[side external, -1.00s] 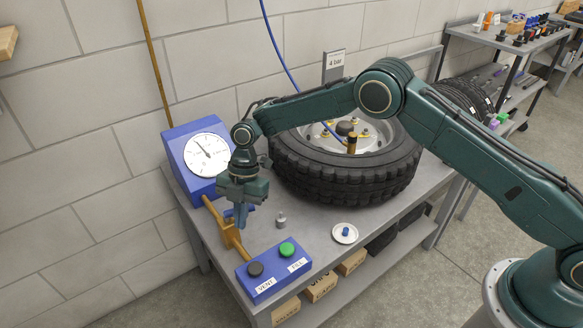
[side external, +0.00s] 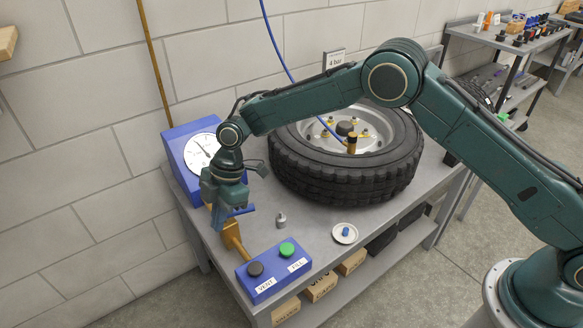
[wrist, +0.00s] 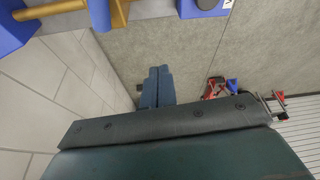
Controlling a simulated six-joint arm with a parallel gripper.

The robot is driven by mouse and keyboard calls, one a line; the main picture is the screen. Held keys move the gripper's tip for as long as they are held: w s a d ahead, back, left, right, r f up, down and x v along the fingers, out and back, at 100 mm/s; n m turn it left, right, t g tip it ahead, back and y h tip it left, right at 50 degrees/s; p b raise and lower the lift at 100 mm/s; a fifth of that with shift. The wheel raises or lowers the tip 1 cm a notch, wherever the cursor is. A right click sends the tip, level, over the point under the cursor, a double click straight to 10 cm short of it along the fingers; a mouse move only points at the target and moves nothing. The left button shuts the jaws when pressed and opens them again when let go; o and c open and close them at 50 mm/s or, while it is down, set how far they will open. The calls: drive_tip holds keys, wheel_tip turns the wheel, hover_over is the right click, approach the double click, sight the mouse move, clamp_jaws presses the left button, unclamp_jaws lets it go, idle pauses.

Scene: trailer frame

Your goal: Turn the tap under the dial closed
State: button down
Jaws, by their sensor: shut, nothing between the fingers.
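The tap is a brass pipe fitting (side external: 232,238) in front of the blue dial box (side external: 174,150), with a blue lever (side external: 243,211). The lever appears to lie across the pipe; my gripper hides part of it in the side view. The wrist view shows the brass pipe (wrist: 50,9) and the blue lever (wrist: 100,14) at the top. My gripper (side external: 217,222) points down on the near-left side of the tap, fingers shut and empty. In the wrist view its fingertips (wrist: 156,72) show over the floor, apart from the lever. The white dial face (side external: 204,150) is partly covered by my wrist.
A blue button box (side external: 272,272) with VENT and FILL buttons stands at the table's front. A small metal piece (side external: 281,220), a white dish (side external: 344,233) and a large tire (side external: 340,185) are on the table. Past its left edge is open floor.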

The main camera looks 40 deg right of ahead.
drive_tip(key=s+d+r+m+t+h, duration=0.1)
drive_tip(key=s+d+r+m, duration=0.2)
drive_tip(key=d+r+m, duration=0.5)
drive_tip(key=s+d+r+m+t+h, duration=0.1)
drive_tip(key=s+d+r+m, duration=0.2)
drive_tip(key=d+r+m, duration=0.6)
drive_tip(key=shift+s+r+m+t, duration=0.25)
drive_tip(key=shift+r+m, duration=1.05)
drive_tip(key=shift+r, duration=1.45)
drive_tip(key=shift+w+a, duration=0.1)
drive_tip(key=s+a+f+n+t, duration=0.1)
drive_tip(key=a+f+n+t, duration=0.1)
drive_tip(key=f+n, duration=0.4)
drive_tip(key=s+a+f+n+t+y, duration=0.1)
drive_tip(key=a+f+n+t, duration=0.2)
drive_tip(key=f+n, duration=0.4)
drive_tip(key=shift+s+a+f, duration=0.4)
drive_tip(key=shift+a+f, duration=0.4)
drive_tip(key=shift+f, duration=3.1)
drive_tip(key=shift+w+f+t, duration=0.1)
drive_tip(key=shift+f+t, duration=0.05)
drive_tip(key=shift+t, duration=0.1)
